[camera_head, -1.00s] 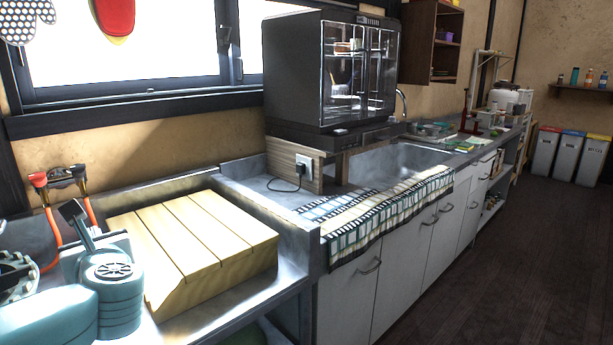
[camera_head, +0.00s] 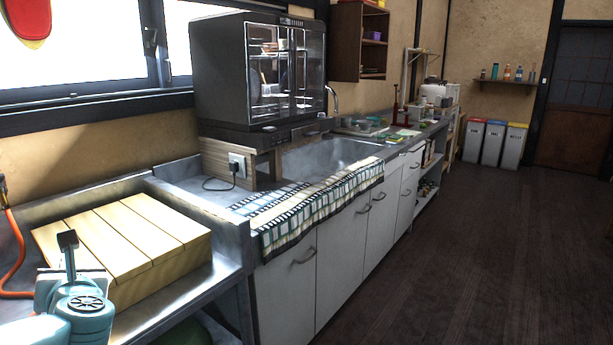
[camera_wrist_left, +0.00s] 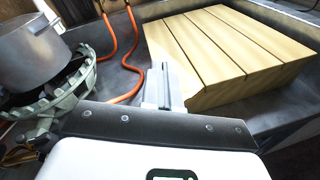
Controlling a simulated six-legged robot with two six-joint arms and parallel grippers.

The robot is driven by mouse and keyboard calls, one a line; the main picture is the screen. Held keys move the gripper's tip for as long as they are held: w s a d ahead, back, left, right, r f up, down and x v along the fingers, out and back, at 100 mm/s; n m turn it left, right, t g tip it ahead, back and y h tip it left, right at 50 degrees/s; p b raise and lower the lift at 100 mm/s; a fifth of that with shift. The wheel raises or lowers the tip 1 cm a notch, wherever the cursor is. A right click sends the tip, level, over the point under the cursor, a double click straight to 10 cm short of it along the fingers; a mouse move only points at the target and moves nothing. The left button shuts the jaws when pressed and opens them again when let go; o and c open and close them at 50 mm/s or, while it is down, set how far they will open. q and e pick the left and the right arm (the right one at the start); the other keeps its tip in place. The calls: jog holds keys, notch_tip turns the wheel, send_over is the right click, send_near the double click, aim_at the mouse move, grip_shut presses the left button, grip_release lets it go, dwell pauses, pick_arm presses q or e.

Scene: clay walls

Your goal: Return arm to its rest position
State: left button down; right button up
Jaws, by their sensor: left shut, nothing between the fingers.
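My left gripper (camera_head: 68,242) shows at the lower left of the head view, above the teal wrist of my left arm (camera_head: 80,312). It is beside the near left corner of a slatted wooden lid or box (camera_head: 125,240) on the counter. In the left wrist view the gripper (camera_wrist_left: 163,82) has its fingers together with nothing between them. The slatted wood (camera_wrist_left: 225,50) is just to its right there; I cannot tell whether they touch. My right gripper is not in view.
An orange hose (camera_wrist_left: 110,45) and a grey pot (camera_wrist_left: 30,50) on a burner are left of the gripper. A metal counter edge (camera_head: 205,290) borders the wood. A dish cabinet (camera_head: 260,70) and checked cloth (camera_head: 310,205) are farther along. The floor (camera_head: 450,260) at right is clear.

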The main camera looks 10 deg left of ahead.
pick_arm(q)
jog(key=w+d+f+m+t+h, duration=0.1)
jog(key=w+d+f+m+h, duration=0.15)
jog(key=f+m, duration=0.3)
jog(key=w+d+f+m+t+h, duration=0.1)
jog(key=w+d+f+m+h, duration=0.1)
jog(key=w+d+f+m, duration=0.3)
jog(key=s+d+f+m+g+h, duration=0.1)
jog(key=d+f+m+h, duration=0.2)
jog(key=d+f+m, duration=0.6)
jog(key=d+f+m+g+h, duration=0.1)
jog(key=d+f+m+h, duration=0.35)
jog(key=f, duration=0.85)
jog(key=s+d+f+m+g+h, duration=0.5)
jog(key=s+d+f+m+g, duration=0.3)
jog(key=s+d+f+m, duration=1.05)
jog(key=s+a+r+n+p, duration=0.1)
jog(key=s+r+p, duration=0.2)
jog(key=r+p, duration=1.7)
notch_tip(320, 180, up, 2)
jog(key=shift+r+n+g+h+p, duration=0.1)
jog(key=shift+n+g+h+p, duration=0.2)
jog(key=shift+n+g+p, duration=0.1)
